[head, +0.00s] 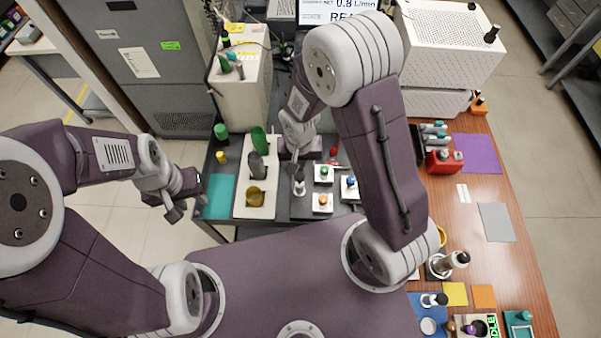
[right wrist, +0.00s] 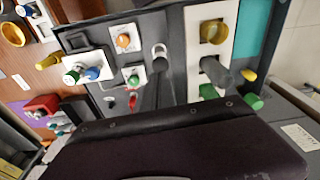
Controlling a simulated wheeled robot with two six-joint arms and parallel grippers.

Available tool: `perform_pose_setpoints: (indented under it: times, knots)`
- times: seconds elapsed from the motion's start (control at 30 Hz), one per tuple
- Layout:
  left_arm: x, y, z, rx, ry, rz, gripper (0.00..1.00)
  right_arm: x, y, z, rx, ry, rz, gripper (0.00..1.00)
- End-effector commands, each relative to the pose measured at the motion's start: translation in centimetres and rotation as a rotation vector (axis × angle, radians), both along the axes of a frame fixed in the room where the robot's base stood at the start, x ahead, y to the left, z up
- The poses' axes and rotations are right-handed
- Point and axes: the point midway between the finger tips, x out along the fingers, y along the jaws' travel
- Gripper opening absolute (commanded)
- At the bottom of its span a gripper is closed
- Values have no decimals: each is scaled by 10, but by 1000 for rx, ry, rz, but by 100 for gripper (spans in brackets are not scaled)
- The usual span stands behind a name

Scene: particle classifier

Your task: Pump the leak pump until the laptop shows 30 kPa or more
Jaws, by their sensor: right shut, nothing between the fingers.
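My right gripper (head: 299,168) is shut and empty, pointing down over the dark grey bench; in the right wrist view its dark fingers (right wrist: 158,85) are together. Just beyond its tips stands a small silver-grey fitting with a rounded top (head: 299,188), also in the right wrist view (right wrist: 160,54). I cannot tell whether it is the leak pump or whether the fingers touch it. A screen (head: 338,10) at the head view's top edge reads 0.8 L/min, cut off above; no kPa value shows, and a laptop cannot be made out. My left gripper (head: 178,205) hangs left of the bench; its jaw opening is unclear.
White blocks with green (head: 323,174), orange (head: 323,202) and blue knobs stand right of the fitting. A cream panel (head: 240,205) with a yellow cup and grey and green cylinders is on the left. A wooden table (head: 455,200) holds a red device (head: 440,160) and other items.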

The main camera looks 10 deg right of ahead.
Motion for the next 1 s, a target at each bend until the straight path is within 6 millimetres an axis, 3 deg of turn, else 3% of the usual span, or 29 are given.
perform_pose_setpoints:
  times: [0.27,0.7,1.0]
  knots:
    - [0,0,-9,0,0,0,36,1,-1,-11,0,0,-1,0]
    - [0,0,-53,0,0,0,36,6,-2,-66,0,0,-3,0]
    - [0,0,-54,0,0,0,36,7,-2,-69,1,0,-2,0]
